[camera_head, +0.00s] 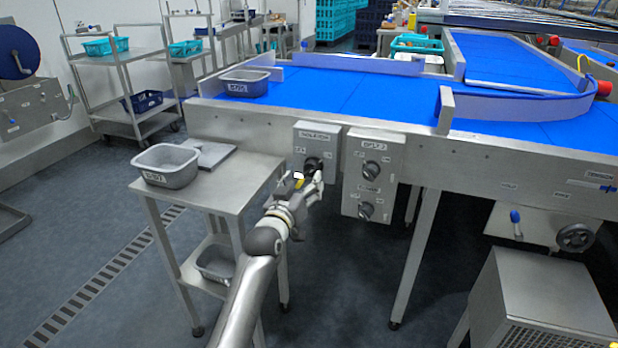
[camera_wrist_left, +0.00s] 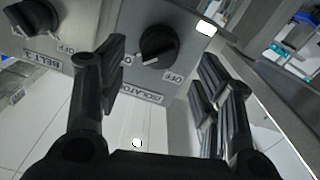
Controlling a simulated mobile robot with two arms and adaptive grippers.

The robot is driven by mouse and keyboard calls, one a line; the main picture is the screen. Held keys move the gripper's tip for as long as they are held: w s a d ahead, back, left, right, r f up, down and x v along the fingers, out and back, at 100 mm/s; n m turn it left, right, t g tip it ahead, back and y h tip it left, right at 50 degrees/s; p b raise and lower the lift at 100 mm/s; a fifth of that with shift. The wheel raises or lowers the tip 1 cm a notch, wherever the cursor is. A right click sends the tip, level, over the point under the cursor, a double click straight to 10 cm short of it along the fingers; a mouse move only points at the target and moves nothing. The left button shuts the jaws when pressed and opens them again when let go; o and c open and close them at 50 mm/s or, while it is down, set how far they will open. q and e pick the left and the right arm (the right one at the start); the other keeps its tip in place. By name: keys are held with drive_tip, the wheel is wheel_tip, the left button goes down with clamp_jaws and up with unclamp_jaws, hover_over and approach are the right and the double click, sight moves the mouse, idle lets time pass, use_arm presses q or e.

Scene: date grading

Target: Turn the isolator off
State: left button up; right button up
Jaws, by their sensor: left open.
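The isolator is a grey box (camera_head: 317,140) on the front of the blue-belted conveyor, with a black rotary knob (camera_head: 312,164). In the left wrist view the knob (camera_wrist_left: 158,45) sits above an ISOLATOR label (camera_wrist_left: 142,93). The knob's pale mark points down and left, away from OFF. My left gripper (camera_head: 309,187) is just below and in front of the knob. Its fingers (camera_wrist_left: 163,78) are open and apart, with nothing between them. My right gripper is not in view.
A BELT box (camera_head: 372,160) with two knobs stands close on the right; one knob (camera_wrist_left: 32,18) shows in the wrist view. A steel side table (camera_head: 215,190) with a grey tub (camera_head: 166,168) is left of the arm. The floor (camera_head: 350,290) below is clear.

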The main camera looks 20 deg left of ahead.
sight(309, 173)
use_arm(q)
drive_tip(key=w, duration=0.3)
drive_tip(key=shift+w+b, duration=0.3)
drive_tip(key=shift+b, duration=0.05)
drive_tip(key=shift+w+d, duration=0.1)
drive_tip(key=shift+w, duration=0.6)
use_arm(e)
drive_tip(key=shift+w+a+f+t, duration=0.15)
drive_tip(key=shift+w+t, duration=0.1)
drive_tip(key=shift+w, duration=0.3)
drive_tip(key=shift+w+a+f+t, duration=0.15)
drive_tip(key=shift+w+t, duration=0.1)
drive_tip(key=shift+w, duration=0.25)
